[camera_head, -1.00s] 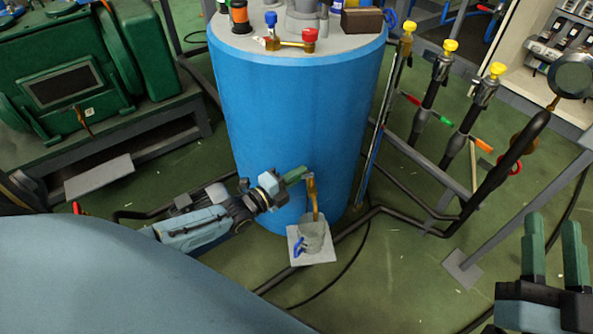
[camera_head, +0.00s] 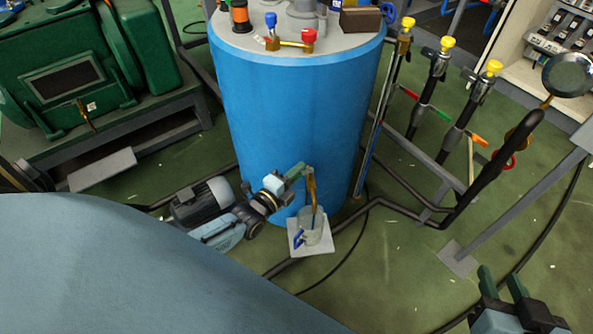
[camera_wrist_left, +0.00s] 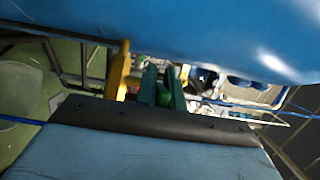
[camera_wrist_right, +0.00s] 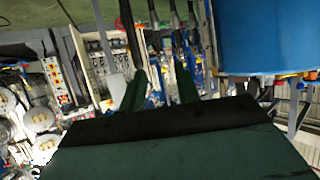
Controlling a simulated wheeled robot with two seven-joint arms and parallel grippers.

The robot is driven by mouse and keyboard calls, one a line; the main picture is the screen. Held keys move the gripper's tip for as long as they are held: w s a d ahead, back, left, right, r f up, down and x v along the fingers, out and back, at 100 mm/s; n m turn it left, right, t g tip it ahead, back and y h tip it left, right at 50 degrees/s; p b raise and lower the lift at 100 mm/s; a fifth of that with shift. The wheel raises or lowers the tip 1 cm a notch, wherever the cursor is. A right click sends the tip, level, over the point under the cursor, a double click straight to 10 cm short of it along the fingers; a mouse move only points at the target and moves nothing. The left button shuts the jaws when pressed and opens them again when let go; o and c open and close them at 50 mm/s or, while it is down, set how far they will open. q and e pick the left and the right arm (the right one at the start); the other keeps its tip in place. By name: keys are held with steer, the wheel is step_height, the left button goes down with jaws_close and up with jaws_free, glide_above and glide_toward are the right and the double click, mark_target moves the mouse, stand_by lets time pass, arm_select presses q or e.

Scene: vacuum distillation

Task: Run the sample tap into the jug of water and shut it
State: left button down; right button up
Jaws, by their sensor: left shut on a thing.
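The brass sample tap (camera_head: 311,187) sticks out low on the front of the blue drum, with its spout pointing down into the jug. The clear jug (camera_head: 312,228) has a blue handle and stands upright on a pale square plate (camera_head: 322,249). Its water level is hard to make out. My left gripper (camera_head: 300,171) is at the top of the tap. In the left wrist view its fingers are shut on a small green part, apparently the tap handle (camera_wrist_left: 165,97), beside a yellow-brass piece. My right gripper (camera_head: 503,283) is open and empty at lower right, away from the tap.
The blue drum (camera_head: 290,120) stands behind the tap. Black pipes (camera_head: 395,207) run along the floor to its right, near yellow-capped valves (camera_head: 448,42) and a round gauge (camera_head: 569,74). Green machinery (camera_head: 70,80) is at left. Open green floor lies at lower right.

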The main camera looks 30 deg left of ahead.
arm_select(q)
steer(key=c, duration=1.5)
jaws_free()
steer(key=shift+r, duration=0.1)
